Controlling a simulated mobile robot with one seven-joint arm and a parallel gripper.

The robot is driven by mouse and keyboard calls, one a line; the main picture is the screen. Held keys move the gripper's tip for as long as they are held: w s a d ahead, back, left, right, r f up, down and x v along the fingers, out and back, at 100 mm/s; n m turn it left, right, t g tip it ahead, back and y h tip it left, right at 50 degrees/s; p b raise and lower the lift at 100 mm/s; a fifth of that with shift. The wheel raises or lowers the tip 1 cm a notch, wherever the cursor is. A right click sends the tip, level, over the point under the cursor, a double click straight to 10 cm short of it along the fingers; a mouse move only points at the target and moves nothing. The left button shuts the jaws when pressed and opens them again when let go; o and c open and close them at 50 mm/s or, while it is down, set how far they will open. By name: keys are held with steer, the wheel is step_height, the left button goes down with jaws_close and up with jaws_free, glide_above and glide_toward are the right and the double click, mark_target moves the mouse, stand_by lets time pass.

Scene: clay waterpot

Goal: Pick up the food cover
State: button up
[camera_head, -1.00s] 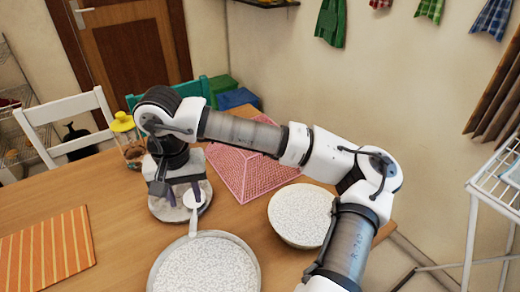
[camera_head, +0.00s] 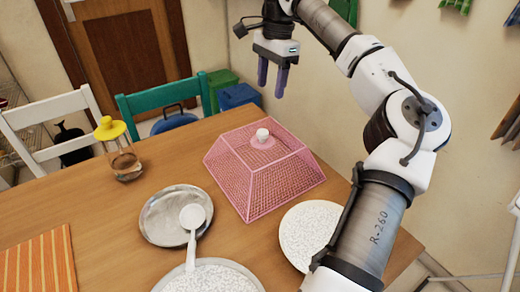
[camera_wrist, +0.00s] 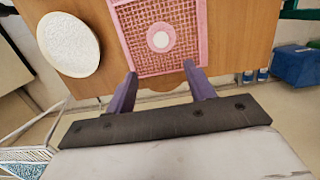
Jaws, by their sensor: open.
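The food cover (camera_head: 262,172) is a pink mesh, pyramid-shaped cover with a white knob (camera_head: 262,134) on top. It stands upright on the wooden table in the head view. In the wrist view the food cover (camera_wrist: 190,55) shows from above, its white knob (camera_wrist: 160,40) just beyond the fingers. My gripper (camera_head: 271,92) is open and empty. It hangs above the food cover with its purple fingers pointing down, apart from the knob. In the wrist view my gripper (camera_wrist: 161,84) has its fingers spread wide with nothing between them.
A round metal tray (camera_head: 160,222) lies left of the cover, with a white ladle (camera_head: 192,222) over its edge. A white speckled plate (camera_head: 306,240) lies at its front right. A yellow-lidded jar (camera_head: 124,163) stands at the left. Chairs (camera_head: 180,105) line the far side.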

glide_above(263, 132)
steer(key=d, duration=0.1)
steer(key=f, duration=0.8)
steer(key=shift+w+d, duration=0.1)
steer(key=shift+w, duration=0.15)
steer(key=shift+s+a+f+p, duration=0.1)
steer(key=shift+a+f+p, duration=0.1)
steer(key=shift+f, duration=0.7)
steer(key=shift+a+f+p, duration=0.2)
steer(key=shift+f, duration=0.7)
steer(key=shift+s+a+f+p, duration=0.1)
steer(key=shift+a+f+p, duration=0.1)
steer(key=shift+f, duration=0.7)
jaws_close()
